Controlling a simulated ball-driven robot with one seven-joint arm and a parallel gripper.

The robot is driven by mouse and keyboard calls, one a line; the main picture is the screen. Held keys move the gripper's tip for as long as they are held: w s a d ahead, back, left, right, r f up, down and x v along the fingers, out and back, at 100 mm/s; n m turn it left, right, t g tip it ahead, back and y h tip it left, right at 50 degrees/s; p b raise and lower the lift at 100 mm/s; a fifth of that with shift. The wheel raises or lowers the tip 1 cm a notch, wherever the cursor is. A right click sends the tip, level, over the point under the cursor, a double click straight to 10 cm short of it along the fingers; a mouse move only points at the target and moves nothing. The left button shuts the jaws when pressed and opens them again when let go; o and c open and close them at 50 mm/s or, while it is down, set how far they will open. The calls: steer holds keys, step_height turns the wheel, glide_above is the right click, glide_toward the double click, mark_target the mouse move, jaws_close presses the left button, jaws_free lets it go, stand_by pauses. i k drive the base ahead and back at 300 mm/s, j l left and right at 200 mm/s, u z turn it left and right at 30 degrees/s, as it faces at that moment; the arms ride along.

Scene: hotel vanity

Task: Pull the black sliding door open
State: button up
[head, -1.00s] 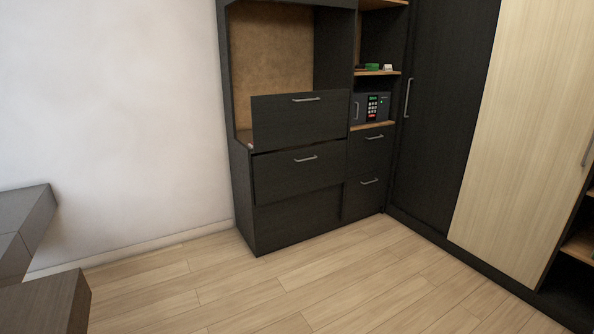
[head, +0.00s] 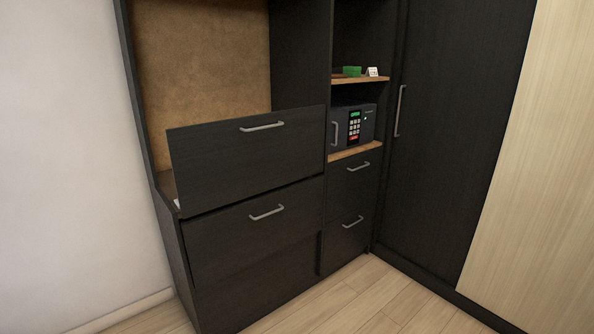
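The black sliding door (head: 450,135) stands at the right of the head view, just right of the open shelves. It is a tall dark panel with an upright silver handle (head: 400,111) near its left edge. Its left edge appears to meet the shelf unit, with no visible gap. A pale wood panel (head: 548,200) stands beside it and borders its right side. My gripper is not in view.
A dark cabinet with drawers (head: 256,232) stands left of the door. Its upper drawer front (head: 250,160) stands out from the cabinet. A safe (head: 352,127) sits on a shelf, with a green item (head: 351,71) above. Wooden floor (head: 375,300) in front is clear.

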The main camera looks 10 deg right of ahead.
mark_target(463, 59)
steer(key=i+l+z, duration=0.1)
steer(key=i+z, duration=0.15)
steer(key=i, duration=1)
steer(key=i+j+z, duration=0.2)
steer(key=i, duration=1.05)
